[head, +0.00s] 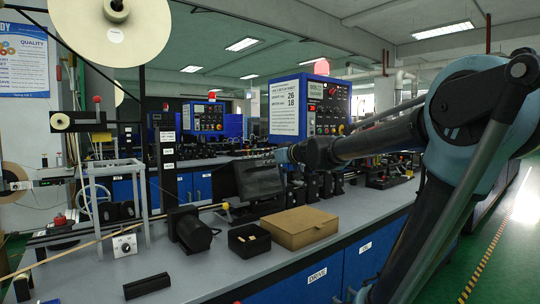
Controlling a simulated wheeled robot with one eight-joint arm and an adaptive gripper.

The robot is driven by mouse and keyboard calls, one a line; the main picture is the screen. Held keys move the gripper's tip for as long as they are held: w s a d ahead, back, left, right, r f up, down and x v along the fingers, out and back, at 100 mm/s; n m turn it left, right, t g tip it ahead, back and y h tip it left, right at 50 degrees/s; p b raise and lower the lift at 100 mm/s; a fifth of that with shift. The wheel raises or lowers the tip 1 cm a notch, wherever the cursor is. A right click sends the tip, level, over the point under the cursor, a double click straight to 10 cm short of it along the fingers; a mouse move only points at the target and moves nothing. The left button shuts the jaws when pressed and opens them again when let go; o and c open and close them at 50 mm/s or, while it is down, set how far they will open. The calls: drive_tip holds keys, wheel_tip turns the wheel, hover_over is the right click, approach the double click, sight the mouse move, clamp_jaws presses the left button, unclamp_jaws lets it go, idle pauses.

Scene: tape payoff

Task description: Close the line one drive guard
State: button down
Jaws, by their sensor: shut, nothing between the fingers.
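A dark, flat, tilted panel (258,181) that looks like the drive guard stands raised above the bench, behind the cardboard box and to the right of a black motor (190,230). Its hinge and lower edge are hard to make out. My arm reaches in from the right, and my gripper (268,157) is at the panel's upper edge. The gripper is shut with nothing held. The fingertips are small and dark against the panel, so I cannot tell whether they touch it.
A brown cardboard box (299,228) and a black open bin (249,240) with small pieces sit on the grey bench (215,270) in front of the panel. A blue control cabinet (310,106) stands behind. A yellow-knobbed rod (226,206) lies left of the panel.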

approach(264, 186)
drive_tip(key=x, duration=0.2)
drive_tip(key=r+x, duration=0.1)
drive_tip(key=x, duration=0.2)
drive_tip(key=shift+w+a, duration=0.3)
drive_tip(key=shift+w, duration=0.05)
drive_tip(key=shift+a+f, duration=0.1)
drive_tip(key=shift+f, duration=0.8)
drive_tip(key=shift+r, duration=0.15)
